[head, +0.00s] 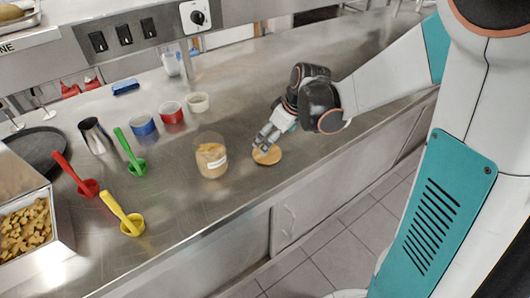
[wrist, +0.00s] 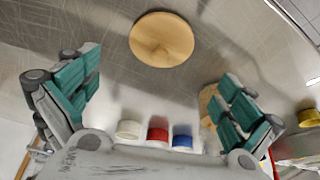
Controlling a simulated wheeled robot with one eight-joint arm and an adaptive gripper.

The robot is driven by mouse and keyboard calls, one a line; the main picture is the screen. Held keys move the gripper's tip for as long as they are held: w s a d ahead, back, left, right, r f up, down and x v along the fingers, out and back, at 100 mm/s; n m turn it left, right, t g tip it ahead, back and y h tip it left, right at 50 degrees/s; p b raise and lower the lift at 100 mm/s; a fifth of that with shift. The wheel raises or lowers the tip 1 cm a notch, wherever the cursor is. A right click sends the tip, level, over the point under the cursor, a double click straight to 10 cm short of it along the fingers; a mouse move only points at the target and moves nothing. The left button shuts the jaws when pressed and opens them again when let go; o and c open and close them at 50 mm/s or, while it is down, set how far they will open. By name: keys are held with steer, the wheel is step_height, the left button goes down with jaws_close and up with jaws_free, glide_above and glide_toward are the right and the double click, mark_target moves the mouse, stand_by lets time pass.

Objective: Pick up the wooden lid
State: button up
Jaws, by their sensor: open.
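The wooden lid (head: 267,155) is a flat round light-brown disc lying on the steel counter in the head view. In the wrist view the lid (wrist: 162,39) shows whole at the top centre, beyond the fingertips. My gripper (head: 266,138) is just above and beside the lid in the head view. In the wrist view my gripper (wrist: 165,85) is open, its two teal fingers wide apart with nothing between them. A glass jar (head: 211,157) with tan contents and no lid on it stands left of the lid.
Blue (head: 142,124), red (head: 171,112) and white (head: 198,102) small bowls stand behind the jar. Red (head: 88,187), green (head: 136,166) and yellow (head: 132,226) scoops lie to the left. The counter's front edge (head: 222,215) runs close to the lid. The counter behind my gripper is clear.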

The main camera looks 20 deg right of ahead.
mark_target(274, 155)
steer(key=b+x, duration=0.3)
steer(key=x, duration=0.4)
steer(key=shift+w+a+f, duration=0.1)
steer(key=shift+w+f, duration=0.05)
steer(key=shift+f, duration=0.1)
steer(key=c, duration=1)
